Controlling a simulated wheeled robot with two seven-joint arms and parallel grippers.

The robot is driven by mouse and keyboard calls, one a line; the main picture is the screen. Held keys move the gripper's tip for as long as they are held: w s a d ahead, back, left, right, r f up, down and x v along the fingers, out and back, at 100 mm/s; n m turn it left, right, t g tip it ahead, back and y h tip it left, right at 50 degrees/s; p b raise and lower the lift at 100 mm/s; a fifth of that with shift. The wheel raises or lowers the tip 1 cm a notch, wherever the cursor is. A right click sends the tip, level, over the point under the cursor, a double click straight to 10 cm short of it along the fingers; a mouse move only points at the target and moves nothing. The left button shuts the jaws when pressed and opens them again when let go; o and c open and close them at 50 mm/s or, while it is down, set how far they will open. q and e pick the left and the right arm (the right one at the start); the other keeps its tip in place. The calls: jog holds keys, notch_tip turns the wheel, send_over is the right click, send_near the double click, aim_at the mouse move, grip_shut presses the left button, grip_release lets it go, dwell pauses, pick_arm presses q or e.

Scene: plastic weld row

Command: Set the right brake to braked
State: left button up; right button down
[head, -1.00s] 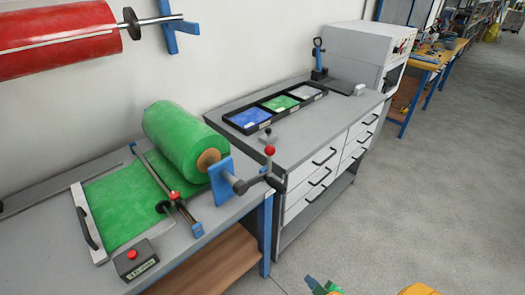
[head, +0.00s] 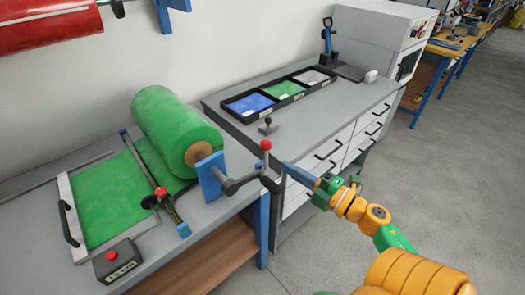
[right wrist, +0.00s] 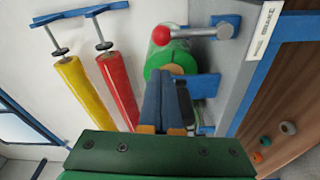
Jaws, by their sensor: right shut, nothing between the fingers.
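The brake lever (head: 266,160) is a short grey rod with a red ball (head: 265,145) on top, beside the blue bracket at the end of the green roll. It stands roughly upright in the head view. In the right wrist view its grey rod (right wrist: 195,32) runs from the red ball to a hub, close to a white label (right wrist: 262,40) that seems to read BRAKE. My right gripper (head: 285,165) is shut and empty, its blue fingertips just right of the lever, apparently apart from it. The fingers also show in the right wrist view (right wrist: 165,85). My left gripper is not in view.
The green roll (head: 175,130) lies on the left bench behind a blue bracket (head: 211,176). A red push button box (head: 111,265) is at its front. The drawer cabinet (head: 325,165) carries a small black-knobbed part (head: 267,127) and a tray (head: 318,79). Floor at right is clear.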

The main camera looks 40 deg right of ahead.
aim_at(270, 146)
jog(key=p+x, duration=0.1)
jog(key=x, duration=0.8)
jog(key=shift+w, duration=0.2)
jog(key=shift+d+f, duration=0.1)
jog(key=shift+d, duration=0.1)
jog(key=shift+d+m, duration=0.25)
jog(key=shift+m, duration=0.25)
jog(key=shift+d, duration=0.25)
jog(key=shift+w+d+m, duration=0.1)
jog(key=shift+d+m, duration=0.75)
jog(key=shift+m, duration=0.25)
jog(key=d+f+m+t+h+b, duration=0.1)
jog(key=d+f+m+b, duration=0.1)
jog(key=d+m, duration=0.5)
jog(key=shift+w+m+h+b, duration=0.3)
jog(key=shift+m+b, duration=0.3)
jog(key=shift+b, duration=0.1)
